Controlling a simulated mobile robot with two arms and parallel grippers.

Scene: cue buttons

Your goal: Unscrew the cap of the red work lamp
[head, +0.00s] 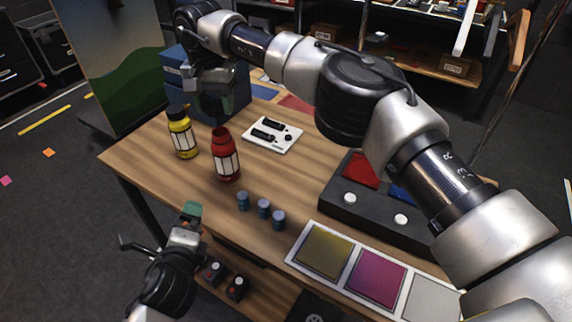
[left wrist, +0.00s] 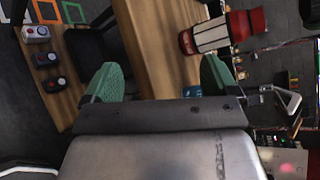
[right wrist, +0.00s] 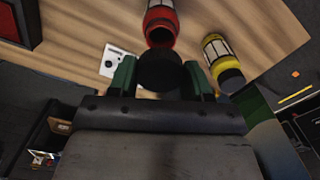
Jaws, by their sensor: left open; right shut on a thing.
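The red work lamp (head: 226,158) stands upright on the wooden table, its top bare and open in the head view. It also shows in the right wrist view (right wrist: 160,18) and, sideways, in the left wrist view (left wrist: 215,32). My right gripper (right wrist: 160,80) is shut on a round black cap (right wrist: 160,68), held apart from the lamp's open mouth. In the head view my right gripper (head: 214,100) is above the table, behind the lamp; the cap is hard to make out there. My left gripper (head: 192,212) is open and empty at the table's front edge.
A yellow lamp (head: 183,138) with a black cap stands left of the red one. Behind are a white switch plate (head: 272,134) and a blue box (head: 176,82). Several small blue cylinders (head: 264,208) stand in front, and a dark button box (head: 336,205) lies right.

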